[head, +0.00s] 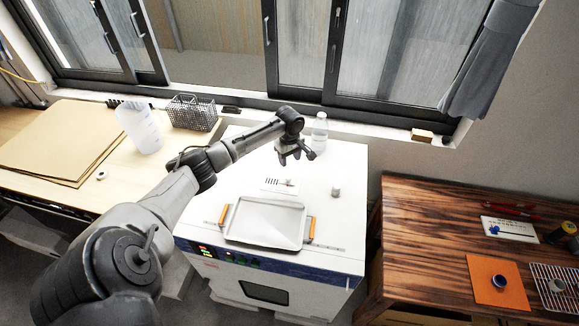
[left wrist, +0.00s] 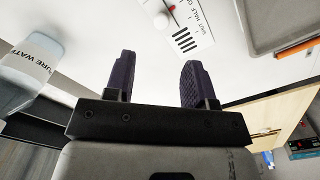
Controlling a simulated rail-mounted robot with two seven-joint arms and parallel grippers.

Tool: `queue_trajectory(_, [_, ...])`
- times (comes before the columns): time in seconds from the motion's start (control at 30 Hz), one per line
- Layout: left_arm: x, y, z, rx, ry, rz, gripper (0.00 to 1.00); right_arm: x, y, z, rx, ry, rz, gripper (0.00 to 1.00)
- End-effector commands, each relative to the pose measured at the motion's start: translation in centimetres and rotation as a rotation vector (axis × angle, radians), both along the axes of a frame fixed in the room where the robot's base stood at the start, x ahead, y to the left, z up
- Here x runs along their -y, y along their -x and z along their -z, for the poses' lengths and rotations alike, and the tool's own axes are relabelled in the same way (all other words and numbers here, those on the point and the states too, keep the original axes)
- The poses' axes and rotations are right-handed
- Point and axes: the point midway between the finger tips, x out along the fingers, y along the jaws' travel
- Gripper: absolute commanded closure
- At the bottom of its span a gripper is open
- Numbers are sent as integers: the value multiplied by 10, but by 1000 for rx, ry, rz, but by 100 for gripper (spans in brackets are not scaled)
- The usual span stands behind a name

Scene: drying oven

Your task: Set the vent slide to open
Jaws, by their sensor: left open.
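The vent (head: 272,184) is a small white plate with dark slots on top of the white drying oven (head: 345,215). In the left wrist view the vent's slots (left wrist: 185,40) show beside a pale round knob (left wrist: 161,20) with a red mark. Lettering reading SHUT, HALF and a cut-off word runs beside them. I cannot tell which setting the slide is at. My left gripper (head: 297,156) is open and empty above the oven top, behind the vent. Its two dark fingers (left wrist: 157,65) are apart, with white oven top between them. My right gripper is not in view.
A white tray (head: 266,238) with orange handles lies at the oven's front. A clear bottle (head: 320,131) stands at the back, near my left gripper. A small grey cylinder (head: 336,191) stands to the right. A wire basket (head: 192,113) and jug (head: 138,128) are on the left bench.

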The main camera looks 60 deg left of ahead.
Motion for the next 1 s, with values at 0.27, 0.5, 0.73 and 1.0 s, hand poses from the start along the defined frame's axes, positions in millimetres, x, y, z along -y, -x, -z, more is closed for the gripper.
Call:
queue_trajectory(0.27, [0, 0, -30, 1, -1, 1, 50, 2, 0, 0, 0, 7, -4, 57])
queue_trajectory(0.5, [0, 0, -36, 1, 0, 0, 50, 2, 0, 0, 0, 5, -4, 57])
queue_trajectory(0.73, [0, 0, -36, 1, 0, 0, 50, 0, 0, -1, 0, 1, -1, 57])
queue_trajectory(1.0, [0, 0, -36, 0, 0, 0, 50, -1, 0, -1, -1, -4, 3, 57])
